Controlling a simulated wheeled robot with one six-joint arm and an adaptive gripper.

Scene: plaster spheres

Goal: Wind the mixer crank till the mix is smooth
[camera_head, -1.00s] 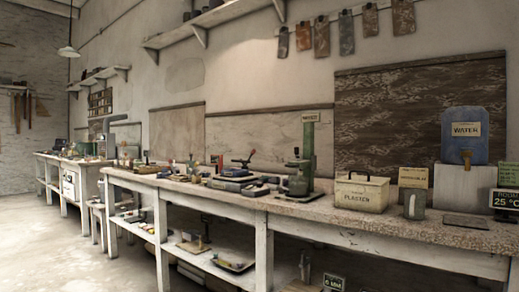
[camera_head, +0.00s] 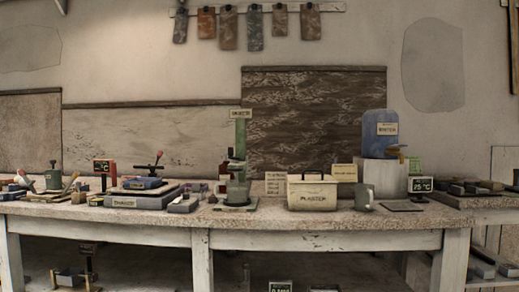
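My gripper is not in view.
The long bench (camera_head: 330,222) runs across the view. Right of the stand are a cream plaster box (camera_head: 313,194), a mug (camera_head: 364,196) and a blue water container (camera_head: 378,135) on a white block. Trays and tools crowd the left; shelves below hold more.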

